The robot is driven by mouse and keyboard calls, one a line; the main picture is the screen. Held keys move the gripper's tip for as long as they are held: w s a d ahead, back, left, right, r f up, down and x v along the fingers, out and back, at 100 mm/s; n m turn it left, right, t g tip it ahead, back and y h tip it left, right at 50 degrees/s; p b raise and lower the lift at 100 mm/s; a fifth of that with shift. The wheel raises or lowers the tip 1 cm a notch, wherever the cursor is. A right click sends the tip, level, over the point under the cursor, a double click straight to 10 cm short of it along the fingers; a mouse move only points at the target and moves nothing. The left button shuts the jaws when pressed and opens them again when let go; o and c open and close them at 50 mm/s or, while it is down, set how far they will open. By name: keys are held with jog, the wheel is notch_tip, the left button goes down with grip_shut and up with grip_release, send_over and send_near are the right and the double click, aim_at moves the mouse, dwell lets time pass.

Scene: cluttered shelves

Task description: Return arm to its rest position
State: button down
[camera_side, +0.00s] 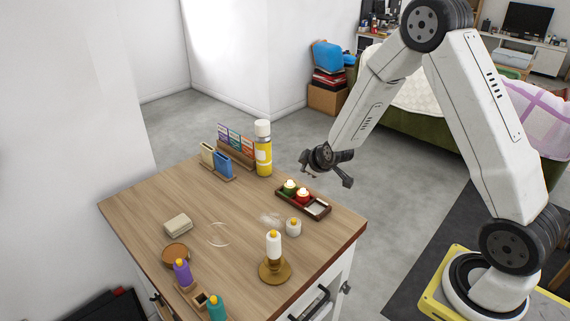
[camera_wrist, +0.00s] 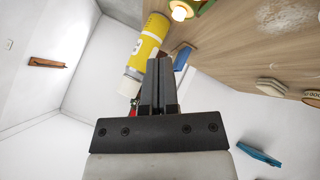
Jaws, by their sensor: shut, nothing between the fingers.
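My gripper (camera_side: 312,174) hangs in the air above the far right part of the wooden table (camera_side: 200,194), near the yellow bottle and the dark tray. In the wrist view my gripper (camera_wrist: 162,64) shows its two dark fingers pressed together with nothing between them. It appears clear of every object. My arm reaches up from its base at the lower right and bends over toward the table.
A yellow bottle with white cap (camera_side: 263,150) stands at the table's back, also seen in the wrist view (camera_wrist: 150,38). A dark tray (camera_side: 318,208) holds green and red candles. A white candle on a brass holder (camera_side: 275,270) stands in front. Free floor lies behind the table.

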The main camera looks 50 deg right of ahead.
jog(key=s+a+r+m+g+y, duration=0.1)
jog(key=s+a+r+m+g, duration=0.1)
jog(key=s+a, duration=0.4)
jog(key=s+a+r+m+g+y, duration=0.1)
jog(key=s+a+r+m+g, duration=0.2)
jog(key=s, duration=1.1)
jog(key=shift+s+a+r+g+y, duration=0.4)
jog(key=shift+a+r+g, duration=0.15)
jog(key=shift+a, duration=1)
